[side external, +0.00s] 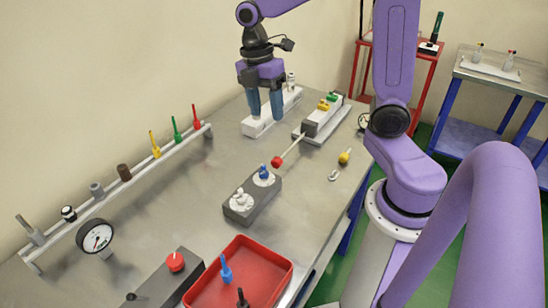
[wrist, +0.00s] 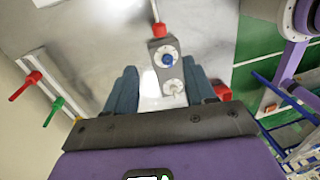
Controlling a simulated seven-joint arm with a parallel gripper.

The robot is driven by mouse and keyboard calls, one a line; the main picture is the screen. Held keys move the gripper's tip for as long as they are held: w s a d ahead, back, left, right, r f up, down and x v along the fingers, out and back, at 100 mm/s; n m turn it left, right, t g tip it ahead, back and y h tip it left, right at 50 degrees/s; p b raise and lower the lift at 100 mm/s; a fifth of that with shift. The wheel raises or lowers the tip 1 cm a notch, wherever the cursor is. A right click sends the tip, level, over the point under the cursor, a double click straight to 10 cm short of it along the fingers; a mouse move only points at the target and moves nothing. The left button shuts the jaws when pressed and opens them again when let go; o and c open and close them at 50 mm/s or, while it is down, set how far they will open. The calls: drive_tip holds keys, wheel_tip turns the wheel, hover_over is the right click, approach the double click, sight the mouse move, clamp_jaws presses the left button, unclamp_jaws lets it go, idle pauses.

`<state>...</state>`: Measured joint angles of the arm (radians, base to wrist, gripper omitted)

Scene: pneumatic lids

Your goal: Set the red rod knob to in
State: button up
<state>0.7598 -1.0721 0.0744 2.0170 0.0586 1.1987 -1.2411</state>
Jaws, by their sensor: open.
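The red rod knob (side external: 276,162) is on the end of a thin pale rod that sticks out of a dark block (side external: 310,128) on a light base. The rod is visibly extended toward the front left, and its knob lies close to a grey two-knob box. In the wrist view the red knob (wrist: 158,29) shows near the top, just beyond that box. My gripper (side external: 266,115) has its blue fingers apart and pointing down, behind and left of the red knob, near a white block. Its fingers also show in the wrist view (wrist: 160,86), with nothing held between them.
The grey box (side external: 240,207) bears a blue and a white knob. A red tray (side external: 262,249) stands in front. A yellow-handled part (side external: 344,157) lies right of the rod.

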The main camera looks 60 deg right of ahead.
sight(274, 160)
drive_tip(key=f, duration=0.4)
drive_tip(key=s+f, duration=0.1)
drive_tip(key=f, duration=0.4)
drive_tip(key=s+f, duration=0.1)
drive_tip(key=f, duration=0.4)
drive_tip(key=shift+s+f, duration=0.15)
drive_tip(key=shift+c, duration=0.4)
clamp_jaws()
